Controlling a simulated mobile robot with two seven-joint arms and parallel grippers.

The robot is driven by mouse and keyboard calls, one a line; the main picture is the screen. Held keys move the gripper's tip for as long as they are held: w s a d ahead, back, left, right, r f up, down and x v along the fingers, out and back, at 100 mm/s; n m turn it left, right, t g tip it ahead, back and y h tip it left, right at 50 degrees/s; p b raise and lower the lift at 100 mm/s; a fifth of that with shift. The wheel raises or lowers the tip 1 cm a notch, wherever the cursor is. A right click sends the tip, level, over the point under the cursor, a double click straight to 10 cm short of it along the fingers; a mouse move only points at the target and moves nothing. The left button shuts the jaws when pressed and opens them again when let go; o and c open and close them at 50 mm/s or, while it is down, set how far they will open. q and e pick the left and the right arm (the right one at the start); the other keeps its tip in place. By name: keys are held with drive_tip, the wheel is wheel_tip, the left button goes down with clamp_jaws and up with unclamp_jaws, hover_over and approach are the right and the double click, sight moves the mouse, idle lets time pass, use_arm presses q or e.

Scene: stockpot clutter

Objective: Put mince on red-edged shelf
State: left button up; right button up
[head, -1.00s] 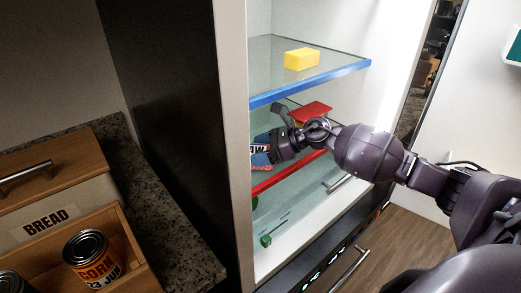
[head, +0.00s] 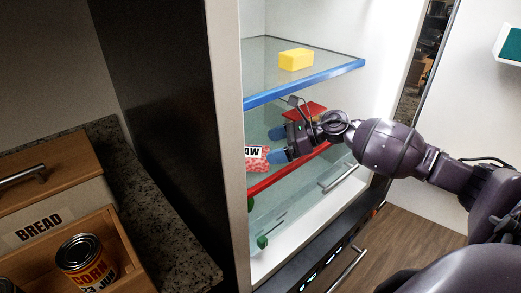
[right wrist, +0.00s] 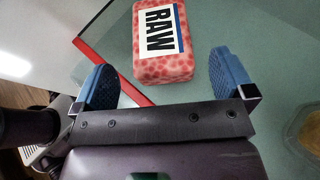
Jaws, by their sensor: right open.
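The mince (head: 258,160) is a pink, speckled pack with a white label reading RAW. It lies on the glass red-edged shelf (head: 288,171) inside the fridge, near its left side. In the right wrist view the mince (right wrist: 160,45) rests on the glass just beyond the fingertips, with the red edge (right wrist: 100,55) to its left. My right gripper (head: 277,143) is open, its blue fingers apart and clear of the pack; it also shows in the right wrist view (right wrist: 165,82). My left gripper is not in view.
A blue-edged shelf (head: 310,80) above holds a yellow block (head: 296,59). A red item (head: 303,111) sits behind my right gripper. Below is another glass level with a green item (head: 262,241). A corn can (head: 80,258) stands in the open bread drawer (head: 120,240) at left.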

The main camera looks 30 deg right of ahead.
drive_tip(key=v, duration=0.5)
drive_tip(key=shift+s+d, duration=0.1)
drive_tip(key=shift+s, duration=0.05)
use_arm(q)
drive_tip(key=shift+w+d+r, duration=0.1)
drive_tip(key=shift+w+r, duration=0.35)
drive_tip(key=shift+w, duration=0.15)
use_arm(e)
drive_tip(key=shift+s+d+r, duration=0.25)
drive_tip(key=shift+d, duration=0.05)
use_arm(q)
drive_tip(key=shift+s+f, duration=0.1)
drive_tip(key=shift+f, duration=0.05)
